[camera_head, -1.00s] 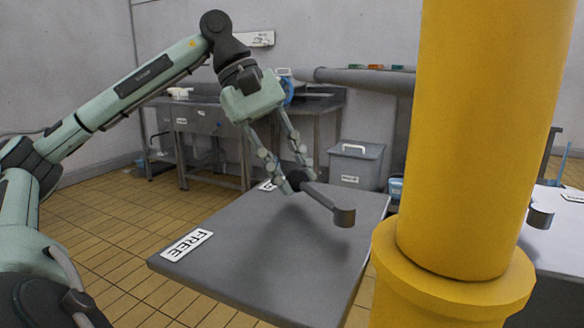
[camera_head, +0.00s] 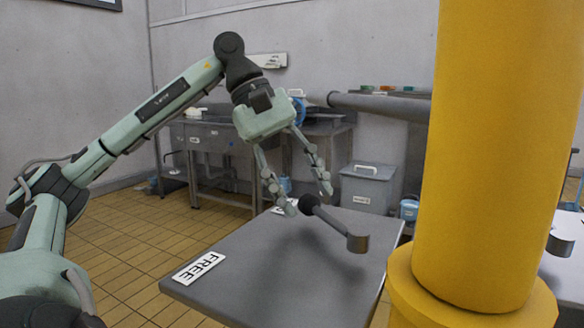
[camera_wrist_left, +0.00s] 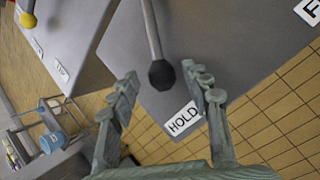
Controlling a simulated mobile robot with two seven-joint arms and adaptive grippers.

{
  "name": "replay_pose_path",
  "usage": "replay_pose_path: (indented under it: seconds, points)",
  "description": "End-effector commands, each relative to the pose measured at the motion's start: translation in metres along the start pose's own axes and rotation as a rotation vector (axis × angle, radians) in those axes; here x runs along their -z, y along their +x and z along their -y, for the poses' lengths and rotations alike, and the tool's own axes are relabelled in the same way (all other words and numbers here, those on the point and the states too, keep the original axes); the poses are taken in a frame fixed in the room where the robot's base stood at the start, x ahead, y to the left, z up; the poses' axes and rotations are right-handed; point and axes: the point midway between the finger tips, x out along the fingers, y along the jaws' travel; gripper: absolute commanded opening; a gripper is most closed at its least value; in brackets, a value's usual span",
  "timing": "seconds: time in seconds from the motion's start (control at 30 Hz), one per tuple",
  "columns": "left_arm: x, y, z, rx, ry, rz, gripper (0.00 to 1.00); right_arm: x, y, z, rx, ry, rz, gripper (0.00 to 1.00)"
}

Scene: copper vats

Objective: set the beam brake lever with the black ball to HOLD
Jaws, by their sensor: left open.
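The beam brake lever (camera_head: 334,223) is a grey arm on a round hub, with a black ball (camera_head: 308,203) at its free end. It stands over a grey table (camera_head: 290,270). The ball end points toward the HOLD label (camera_wrist_left: 184,119), close by in the left wrist view. In the head view that label is partly hidden by a finger. The FREE label (camera_head: 199,268) lies at the table's front left corner. My left gripper (camera_head: 307,199) is open, its fingertips apart on either side of the ball (camera_wrist_left: 161,74); I cannot tell whether they touch it. My right gripper is not in view.
A thick yellow column (camera_head: 495,150) blocks the right side of the head view. A second lever with a yellow ball (camera_wrist_left: 28,20) is at another table. Steel benches and a grey lidded bin (camera_head: 367,187) stand behind. Tiled floor is free at left.

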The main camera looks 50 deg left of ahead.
Motion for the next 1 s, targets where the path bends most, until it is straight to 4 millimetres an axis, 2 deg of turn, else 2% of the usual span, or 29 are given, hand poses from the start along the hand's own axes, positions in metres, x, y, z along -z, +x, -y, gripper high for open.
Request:
replay_pose_path:
  seconds: [0.3,0.5,1.0]
  points:
    - [-0.001,-0.042,-0.002,-0.008,0.005,0.0,0.48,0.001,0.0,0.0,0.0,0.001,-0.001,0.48]
    - [0.0,-0.058,-0.002,-0.005,0.003,-0.004,0.48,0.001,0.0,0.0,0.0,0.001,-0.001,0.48]
    - [0.0,-0.066,-0.001,-0.002,0.001,-0.001,0.48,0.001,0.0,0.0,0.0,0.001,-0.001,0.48]
